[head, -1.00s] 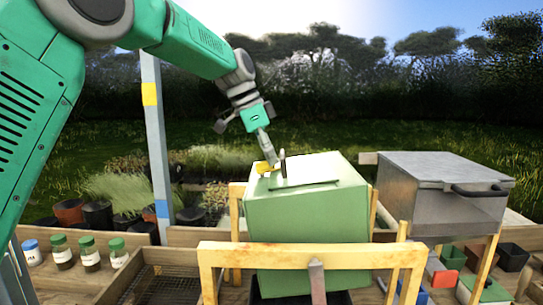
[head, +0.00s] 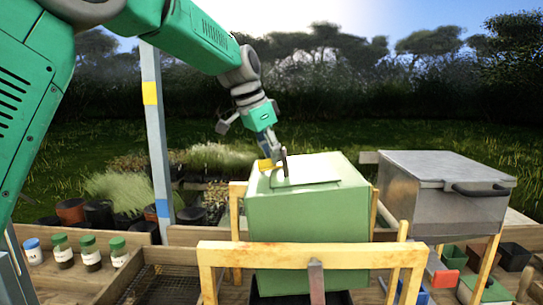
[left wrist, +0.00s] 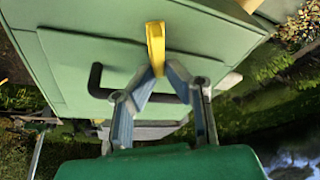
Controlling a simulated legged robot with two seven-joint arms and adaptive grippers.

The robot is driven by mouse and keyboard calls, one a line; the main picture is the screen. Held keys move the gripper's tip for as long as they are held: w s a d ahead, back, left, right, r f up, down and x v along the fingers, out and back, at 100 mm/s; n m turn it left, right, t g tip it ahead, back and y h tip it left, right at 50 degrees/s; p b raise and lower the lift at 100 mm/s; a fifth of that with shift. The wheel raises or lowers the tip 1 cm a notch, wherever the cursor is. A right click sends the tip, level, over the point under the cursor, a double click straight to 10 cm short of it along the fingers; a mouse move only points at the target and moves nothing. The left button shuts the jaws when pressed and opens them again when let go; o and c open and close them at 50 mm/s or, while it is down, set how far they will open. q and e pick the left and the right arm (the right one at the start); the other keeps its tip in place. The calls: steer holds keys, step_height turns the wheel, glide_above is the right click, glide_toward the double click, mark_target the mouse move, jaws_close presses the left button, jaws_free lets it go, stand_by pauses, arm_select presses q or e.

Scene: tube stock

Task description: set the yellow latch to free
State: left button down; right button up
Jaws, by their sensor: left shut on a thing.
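The yellow latch (head: 264,164) sits on the top of the green box (head: 305,215), near its left edge. In the left wrist view the latch (left wrist: 155,42) is a yellow bar lying across the edge of a flat green lid panel (left wrist: 90,65). My left gripper (head: 272,157) reaches down to it from above. Its two fingers (left wrist: 160,75) come together at the near end of the latch and are shut on it. A dark bar handle (left wrist: 96,80) lies behind the fingers, partly hidden by them. My right gripper is not in view.
A yellow wooden frame (head: 310,256) stands in front of the green box. A grey metal box (head: 440,200) with a dark handle is at the right. Several jars (head: 62,250) stand at the left, near a blue-grey post (head: 157,150).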

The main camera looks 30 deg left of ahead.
arm_select(q)
steer(key=shift+s+d+f, duration=0.15)
steer(key=shift+d+f, duration=0.05)
steer(key=shift+f, duration=0.1)
stand_by(0.5)
steer(key=c, duration=1.6)
jaws_free()
steer(key=shift+c, duration=0.2)
steer(key=shift+d+r, duration=0.15)
steer(key=shift+r, duration=0.1)
steer(key=shift+s+r, duration=0.1)
steer(key=shift+r, duration=0.45)
steer(key=v, duration=1)
steer(key=shift+s+r, duration=0.2)
steer(key=shift+r, duration=0.15)
